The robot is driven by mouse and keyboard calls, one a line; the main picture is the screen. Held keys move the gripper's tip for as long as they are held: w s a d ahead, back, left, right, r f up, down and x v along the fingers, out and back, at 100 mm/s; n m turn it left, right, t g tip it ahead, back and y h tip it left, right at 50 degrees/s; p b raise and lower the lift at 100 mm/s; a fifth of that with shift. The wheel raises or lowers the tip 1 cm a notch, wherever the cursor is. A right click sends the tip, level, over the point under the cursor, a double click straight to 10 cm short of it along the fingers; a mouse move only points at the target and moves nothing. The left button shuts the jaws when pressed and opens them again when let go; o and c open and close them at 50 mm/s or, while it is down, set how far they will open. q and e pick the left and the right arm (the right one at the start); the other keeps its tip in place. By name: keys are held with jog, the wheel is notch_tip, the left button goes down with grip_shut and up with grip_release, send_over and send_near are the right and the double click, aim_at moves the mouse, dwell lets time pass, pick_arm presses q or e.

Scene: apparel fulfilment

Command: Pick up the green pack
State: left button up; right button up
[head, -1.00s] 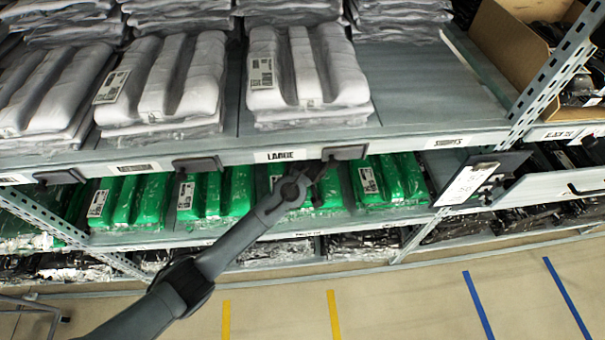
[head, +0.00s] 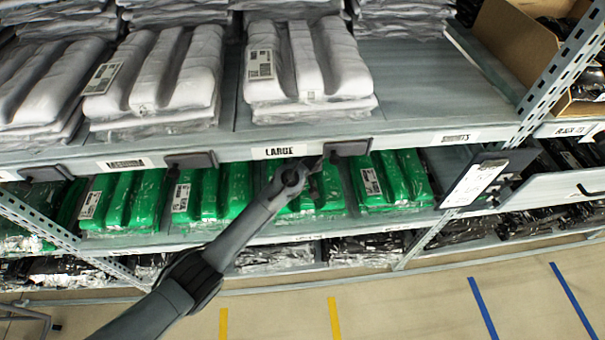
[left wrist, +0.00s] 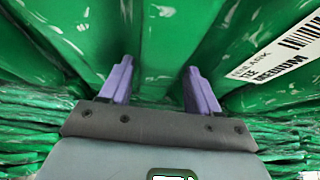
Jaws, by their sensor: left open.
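Green packs in clear plastic with white labels lie in several stacks on the middle shelf, among them one at the right (head: 392,180), one at the left (head: 125,200) and one between (head: 212,194). My left arm reaches up to this shelf from below. Its gripper (head: 318,180) is at the stack under the LARGE tag, partly hidden by the arm and shelf edge. In the left wrist view, the gripper's two purple fingers (left wrist: 157,82) are apart over a green pack (left wrist: 150,40). A green pack with a MEDIUM label (left wrist: 275,65) shows at right. My right gripper is not in view.
The upper shelf (head: 430,80) holds stacks of white and grey packs, with bare room at its right. Its front edge hangs just above the gripper. A clipboard (head: 475,178) hangs at the right post.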

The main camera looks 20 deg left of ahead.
pick_arm(q)
jog(key=shift+c, duration=0.4)
jog(key=c, duration=0.7)
jog(key=shift+c, duration=0.8)
jog(key=shift+r, duration=0.15)
